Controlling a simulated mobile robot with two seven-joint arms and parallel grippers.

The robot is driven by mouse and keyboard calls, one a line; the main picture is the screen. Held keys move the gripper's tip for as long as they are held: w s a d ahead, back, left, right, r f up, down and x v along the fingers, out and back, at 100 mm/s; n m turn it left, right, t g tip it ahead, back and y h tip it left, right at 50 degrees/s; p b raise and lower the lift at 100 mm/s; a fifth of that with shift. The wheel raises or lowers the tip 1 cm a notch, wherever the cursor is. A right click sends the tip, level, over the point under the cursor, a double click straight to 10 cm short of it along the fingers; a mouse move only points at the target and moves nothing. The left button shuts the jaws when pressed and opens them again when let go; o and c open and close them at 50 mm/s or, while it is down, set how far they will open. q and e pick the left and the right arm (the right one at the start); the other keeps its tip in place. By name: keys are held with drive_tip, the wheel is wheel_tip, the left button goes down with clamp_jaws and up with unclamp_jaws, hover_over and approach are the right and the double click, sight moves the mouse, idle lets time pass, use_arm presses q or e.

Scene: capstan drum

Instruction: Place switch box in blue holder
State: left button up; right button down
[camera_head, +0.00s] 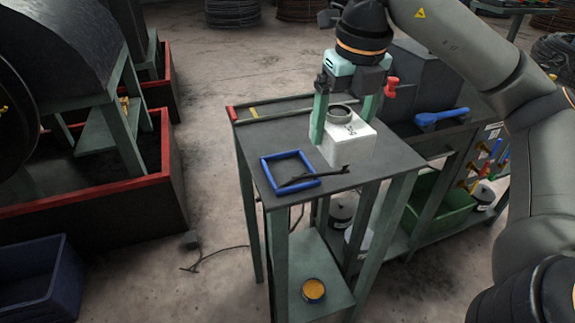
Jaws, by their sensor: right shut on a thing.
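The switch box (346,150) is a white box with dark markings and a round grey ring or knob on top. My right gripper (343,122) points down with its green fingers on either side of the box and is shut on it. The box is upright at the table top; I cannot tell whether it touches the table. The blue holder (265,173) is a square blue frame lying flat on the table, left of the box and apart from it. A dark tool (313,178) lies across the holder's right and front part. My left gripper is not in view.
The small dark table (262,136) has a red-ended rail at its back left. A bench with a blue tool (442,117) and a green crate (439,202) stands close on the right. An orange-filled tin (314,290) sits on the lower shelf.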

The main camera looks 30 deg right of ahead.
drive_tip(key=w+a+f, duration=0.1)
drive_tip(key=w+f, duration=0.1)
drive_tip(key=w, duration=0.1)
drive_tip(key=w+f, duration=0.3)
drive_tip(key=w+a+f, duration=0.1)
drive_tip(key=w+f, duration=0.1)
drive_tip(key=w, duration=0.1)
drive_tip(key=shift+w+a+f, duration=0.15)
drive_tip(key=shift+w+a, duration=0.15)
drive_tip(key=f, duration=0.1)
drive_tip(key=w+f, duration=0.1)
drive_tip(key=f, duration=0.1)
drive_tip(key=shift+a+f+p, duration=0.15)
drive_tip(key=shift+f+p, duration=0.1)
drive_tip(key=shift+p, duration=0.05)
drive_tip(key=shift+f, duration=0.35)
drive_tip(key=shift+f, duration=0.1)
drive_tip(key=shift+f, duration=0.15)
unclamp_jaws()
drive_tip(key=shift+s, duration=0.1)
